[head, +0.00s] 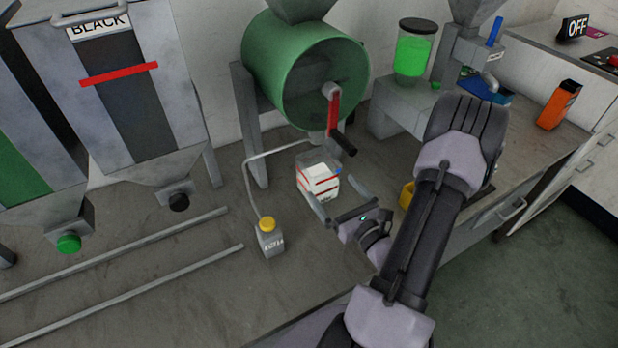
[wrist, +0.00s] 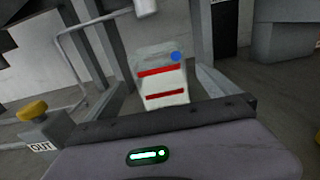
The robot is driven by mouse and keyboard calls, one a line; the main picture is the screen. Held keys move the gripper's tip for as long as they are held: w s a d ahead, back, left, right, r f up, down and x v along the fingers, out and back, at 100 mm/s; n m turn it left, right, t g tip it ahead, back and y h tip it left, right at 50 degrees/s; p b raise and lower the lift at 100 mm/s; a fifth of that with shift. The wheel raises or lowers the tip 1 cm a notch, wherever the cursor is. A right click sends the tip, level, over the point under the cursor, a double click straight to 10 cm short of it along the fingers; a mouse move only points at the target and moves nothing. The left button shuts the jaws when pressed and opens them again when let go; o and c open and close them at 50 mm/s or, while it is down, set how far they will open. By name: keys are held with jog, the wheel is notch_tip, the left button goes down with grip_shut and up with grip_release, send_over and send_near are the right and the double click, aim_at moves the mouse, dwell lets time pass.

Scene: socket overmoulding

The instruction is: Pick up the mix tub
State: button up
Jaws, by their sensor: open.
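The mix tub (head: 318,178) is a whitish translucent container with red stripes and a blue dot. It stands on the grey floor or platform below the green drum's outlet. My gripper (head: 338,194) is open in front of the tub, with one finger toward each side of it. In the wrist view, the tub (wrist: 162,76) stands upright beyond the gripper's palm, roughly centred between the fingers. My gripper (wrist: 155,85) looks empty there.
A green drum (head: 290,75) with a red-handled valve (head: 334,108) hangs above the tub. A small post with a yellow button (head: 267,225) stands left, joined to a bent grey pipe (head: 247,180). Two rails (head: 130,278) lie further left. A bench (head: 540,150) stands right.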

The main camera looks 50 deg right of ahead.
aim_at(311, 158)
jog(key=p+x, duration=0.2)
jog(key=x, duration=0.4)
jog(key=p+x, duration=0.2)
jog(key=x, duration=0.3)
jog(key=shift+w+r+p, duration=0.2)
jog(key=shift+w+p, duration=0.1)
jog(key=shift+w, duration=0.05)
jog(key=c, duration=1.9)
jog(key=shift+s+d+r, duration=0.1)
